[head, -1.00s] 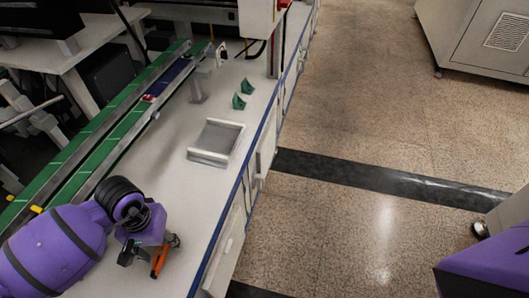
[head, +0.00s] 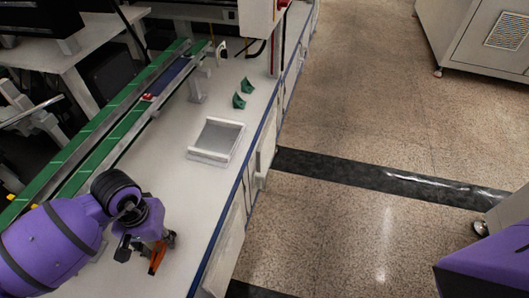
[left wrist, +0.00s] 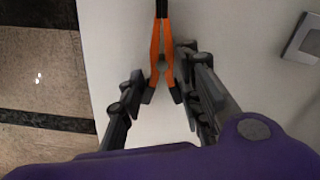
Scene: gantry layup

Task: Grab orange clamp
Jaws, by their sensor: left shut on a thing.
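The orange clamp (head: 158,257) is at the front of the white bench, at my left gripper (head: 146,252) in the head view. In the left wrist view the clamp (left wrist: 167,42) shows two orange handles that spread towards me and a dark part at the top edge. My left gripper (left wrist: 164,91) is shut on the clamp, with its dark fingers on either side of the handles. The clamp's far end is cut off in the left wrist view. My right gripper is not in view.
A grey tray (head: 191,155) with pale side rails lies on the bench (head: 160,185). Two green pieces (head: 239,101) stand behind it. A green-edged conveyor (head: 103,152) runs along the left. The bench's blue right edge borders the open floor.

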